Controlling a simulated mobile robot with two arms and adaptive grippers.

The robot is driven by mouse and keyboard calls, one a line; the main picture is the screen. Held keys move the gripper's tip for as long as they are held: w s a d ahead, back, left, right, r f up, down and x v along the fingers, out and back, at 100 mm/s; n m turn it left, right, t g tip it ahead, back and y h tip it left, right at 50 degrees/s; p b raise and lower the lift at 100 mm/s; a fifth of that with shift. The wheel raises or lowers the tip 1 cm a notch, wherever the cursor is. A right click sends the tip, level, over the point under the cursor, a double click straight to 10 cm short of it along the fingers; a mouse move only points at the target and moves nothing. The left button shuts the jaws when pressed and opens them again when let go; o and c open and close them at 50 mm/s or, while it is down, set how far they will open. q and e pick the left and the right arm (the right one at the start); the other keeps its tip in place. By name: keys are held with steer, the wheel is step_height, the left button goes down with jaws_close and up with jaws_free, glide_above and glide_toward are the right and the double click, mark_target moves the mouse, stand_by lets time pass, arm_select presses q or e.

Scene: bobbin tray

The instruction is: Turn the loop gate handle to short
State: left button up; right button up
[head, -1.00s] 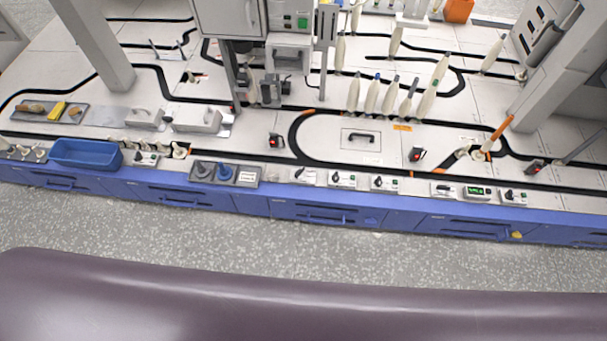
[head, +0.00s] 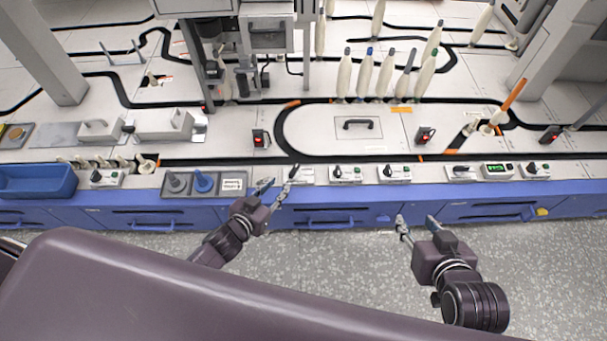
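Several small white control boxes with dark knobs or handles line the front edge of the table. I cannot read their labels, so I cannot tell which carries the loop gate handle. One box with a dark handle (head: 301,174) is just beyond my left gripper (head: 274,189). Others are a knob box (head: 346,174), another knob box (head: 394,173), a box with a dark lever (head: 463,173) and a far right one (head: 535,170). My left gripper is open and empty near the front edge. My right gripper (head: 417,223) is open and empty over the floor before the blue drawers.
A grey tray (head: 235,184) with a blue and a grey peg, and a blue bin (head: 38,181), stand at the left front. Several white bobbins (head: 366,74) stand behind the black loop track (head: 278,131). An orange bar (head: 514,95) rises at the right.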

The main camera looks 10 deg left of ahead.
mark_target(293, 171)
arm_select(q)
steer(key=shift+w+d+r+t+h, duration=0.3)
steer(key=shift+w+d+r, duration=0.15)
steer(key=shift+w, duration=0.25)
steer(key=shift+w+d, duration=0.15)
steer(key=shift+w, duration=0.05)
steer(key=b+x, duration=0.2)
steer(key=x, duration=0.2)
steer(key=shift+s+f, duration=0.1)
steer(key=b+x, duration=0.1)
steer(key=x, duration=0.2)
steer(key=shift+w, duration=0.2)
arm_select(e)
steer(key=w+a+r+t+y, duration=0.1)
steer(key=w+r+t, duration=0.2)
steer(key=r, duration=0.5)
steer(key=w+a+r+t+y, duration=0.1)
steer(key=w+a+r+t, duration=0.1)
steer(key=r+t, duration=0.3)
step_height(293, 171, up, 3)
steer(key=shift+w+a+r, duration=0.1)
steer(key=shift+w+a, duration=0.05)
steer(key=shift+w, duration=0.5)
arm_select(q)
steer(key=shift+c, duration=0.3)
jaws_close()
